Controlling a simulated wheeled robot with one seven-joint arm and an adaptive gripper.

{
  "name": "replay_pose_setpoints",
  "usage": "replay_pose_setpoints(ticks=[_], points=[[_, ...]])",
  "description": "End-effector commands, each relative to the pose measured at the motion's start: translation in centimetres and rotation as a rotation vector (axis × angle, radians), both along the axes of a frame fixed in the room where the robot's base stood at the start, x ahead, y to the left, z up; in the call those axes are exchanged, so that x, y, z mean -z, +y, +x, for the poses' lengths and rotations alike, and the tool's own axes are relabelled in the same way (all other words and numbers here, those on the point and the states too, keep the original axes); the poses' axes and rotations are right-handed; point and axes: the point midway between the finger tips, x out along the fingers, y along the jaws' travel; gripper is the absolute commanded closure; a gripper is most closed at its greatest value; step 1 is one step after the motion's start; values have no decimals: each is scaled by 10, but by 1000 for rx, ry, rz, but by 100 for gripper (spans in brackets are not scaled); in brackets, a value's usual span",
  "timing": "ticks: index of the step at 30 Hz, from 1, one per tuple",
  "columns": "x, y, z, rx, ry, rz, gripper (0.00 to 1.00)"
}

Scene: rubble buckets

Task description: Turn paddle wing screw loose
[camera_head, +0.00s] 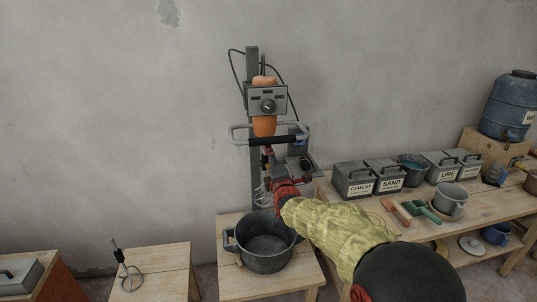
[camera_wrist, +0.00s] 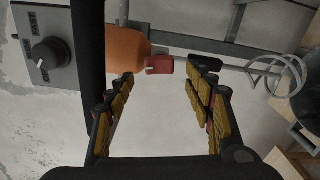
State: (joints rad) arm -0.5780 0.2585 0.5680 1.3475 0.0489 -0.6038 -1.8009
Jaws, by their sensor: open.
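The mixer has an orange body (camera_head: 264,125) and hangs on an upright post above a bucket. In the wrist view, a small red part (camera_wrist: 160,65), apparently the wing screw, sits where the orange body (camera_wrist: 127,47) meets the thin paddle shaft (camera_wrist: 215,65). The shaft runs right to a looped wire paddle (camera_wrist: 275,76). My gripper (camera_wrist: 164,82) is open, and the red part appears between its fingertips, slightly above them in the picture. I cannot tell whether they touch it. In the head view, my gripper (camera_head: 268,165) is below the black handle, and my arm hides the screw.
A dark bucket (camera_head: 265,243) stands on a wooden stool (camera_head: 235,282) under the mixer. The bench (camera_head: 385,212) at right holds labelled boxes, cups and hand tools. The mixer's control box (camera_wrist: 45,50) is near the gripper.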

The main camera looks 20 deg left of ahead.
Motion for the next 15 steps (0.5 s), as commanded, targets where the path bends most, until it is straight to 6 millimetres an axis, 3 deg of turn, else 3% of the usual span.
replay_pose_setpoints(ticks=[6, 15], points=[[-1, -20, -33, 0, 0, 0, 47], [1, -34, -56, -1, 1, -1, 47]])
